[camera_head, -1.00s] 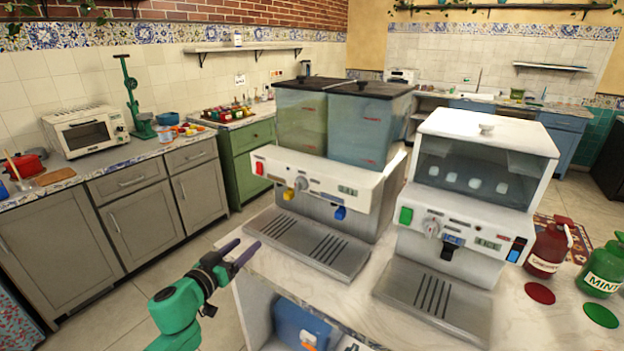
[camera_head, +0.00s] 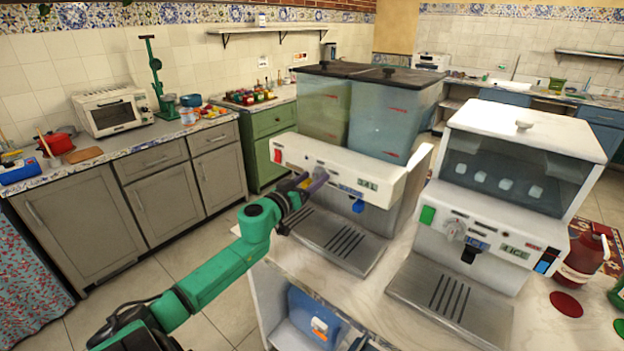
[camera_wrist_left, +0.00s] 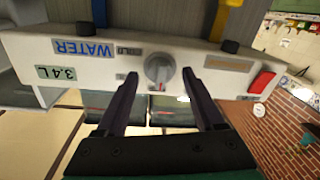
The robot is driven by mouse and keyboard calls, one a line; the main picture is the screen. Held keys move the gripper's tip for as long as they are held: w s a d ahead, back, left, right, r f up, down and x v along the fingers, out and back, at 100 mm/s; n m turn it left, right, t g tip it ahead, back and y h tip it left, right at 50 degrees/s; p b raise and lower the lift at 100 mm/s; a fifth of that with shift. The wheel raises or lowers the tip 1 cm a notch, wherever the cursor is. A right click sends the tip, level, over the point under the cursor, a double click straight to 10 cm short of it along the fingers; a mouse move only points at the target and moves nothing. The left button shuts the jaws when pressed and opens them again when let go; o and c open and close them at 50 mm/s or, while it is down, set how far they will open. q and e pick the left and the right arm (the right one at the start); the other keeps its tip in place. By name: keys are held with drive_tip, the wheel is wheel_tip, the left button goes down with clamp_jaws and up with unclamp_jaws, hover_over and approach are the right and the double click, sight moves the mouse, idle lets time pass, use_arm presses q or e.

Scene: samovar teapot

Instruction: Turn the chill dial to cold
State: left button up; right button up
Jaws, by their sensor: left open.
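The chill dial is a round grey knob (camera_wrist_left: 158,69) on the white front panel of the two-tank drink dispenser (camera_head: 400,183). The wrist view shows this panel upside down, with a blue WATER label (camera_wrist_left: 83,49) and a 3.4L display (camera_wrist_left: 56,73). My left gripper (camera_head: 312,182) is at the panel, and its dark fingers largely cover the dial in the head view. In the wrist view, the open fingers (camera_wrist_left: 160,76) point at the panel, their tips on either side of the dial. I cannot tell whether they touch it. My right gripper is out of view.
A white ice machine (camera_head: 500,228) with its own dial stands to the right on the same counter. Red syrup bottle (camera_head: 582,258) is beyond it. A blue lever (camera_head: 358,206) hangs below the dispenser panel. Open floor (camera_head: 215,250) lies left of the counter.

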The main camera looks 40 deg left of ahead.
use_arm(q)
drive_tip(key=shift+w, duration=0.2)
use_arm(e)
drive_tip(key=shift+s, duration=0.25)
use_arm(q)
drive_tip(key=shift+f, duration=0.1)
clamp_jaws()
